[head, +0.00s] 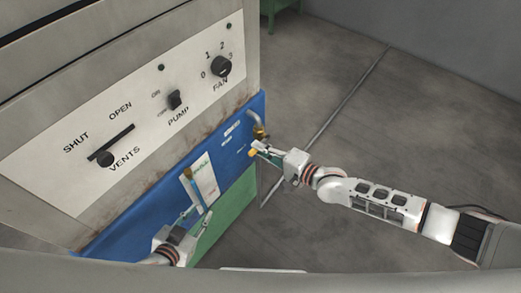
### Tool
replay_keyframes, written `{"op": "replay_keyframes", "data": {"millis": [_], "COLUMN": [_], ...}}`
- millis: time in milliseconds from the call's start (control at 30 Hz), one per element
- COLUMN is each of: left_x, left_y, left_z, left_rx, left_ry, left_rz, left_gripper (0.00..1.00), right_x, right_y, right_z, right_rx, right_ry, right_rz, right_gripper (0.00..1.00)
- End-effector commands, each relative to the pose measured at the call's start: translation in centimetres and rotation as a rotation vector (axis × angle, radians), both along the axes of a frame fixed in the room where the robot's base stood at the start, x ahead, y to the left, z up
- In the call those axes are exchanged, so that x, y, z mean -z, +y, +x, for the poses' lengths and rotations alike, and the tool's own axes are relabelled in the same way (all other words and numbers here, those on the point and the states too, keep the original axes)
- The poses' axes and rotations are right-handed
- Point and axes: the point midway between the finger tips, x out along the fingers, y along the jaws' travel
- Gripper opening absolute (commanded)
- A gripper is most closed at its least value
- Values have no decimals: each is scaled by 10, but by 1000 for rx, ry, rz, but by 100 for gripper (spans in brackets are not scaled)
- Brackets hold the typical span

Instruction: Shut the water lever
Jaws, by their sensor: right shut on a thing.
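The water lever (253,153) shows as a small yellow tip below a brass valve (260,132) on the pipe at the right end of the blue panel. My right gripper (263,151) reaches in from the right and is shut on the lever; its fingers hide most of it. My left gripper (196,211) is at the lower left, in front of the blue panel, its fingers apart with nothing seen between them. A second brass fitting (188,173) is just above it.
The cabinet's white panel (60,170) carries a VENTS slider (105,158), a PUMP switch (174,100) and a FAN knob (221,67). A white tag (207,180) hangs on the blue panel (225,165). Grey floor (400,120) lies open to the right.

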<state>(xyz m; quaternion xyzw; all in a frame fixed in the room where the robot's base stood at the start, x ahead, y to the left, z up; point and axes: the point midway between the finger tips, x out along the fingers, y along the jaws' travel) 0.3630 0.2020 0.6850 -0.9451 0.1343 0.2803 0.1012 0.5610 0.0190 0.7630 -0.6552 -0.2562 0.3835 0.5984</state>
Motion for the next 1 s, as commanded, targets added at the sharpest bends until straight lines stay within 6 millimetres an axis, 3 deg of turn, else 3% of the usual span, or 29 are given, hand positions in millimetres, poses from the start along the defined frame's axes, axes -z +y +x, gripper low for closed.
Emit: {"op": "replay_keyframes", "data": {"millis": [400,433,500,833,1000], "left_x": [-3,-3,-3,1,0], "left_y": [-1,-1,-1,0,0], "left_z": [1,1,1,-1,-1], "left_rx": [0,0,0,2,1], "left_ry": [-5,-5,-5,2,0], "left_rz": [-3,-3,-3,2,1], "left_gripper": [30,30,30,30,30], "right_x": [0,0,0,-1,-3], "right_y": [0,0,0,-1,-15], "right_z": [0,0,0,-1,-10], "right_rx": [0,0,0,0,1], "right_ry": [6,6,5,4,6], "right_rz": [4,4,4,3,2], "right_gripper": [0,21,30,30,30]}}
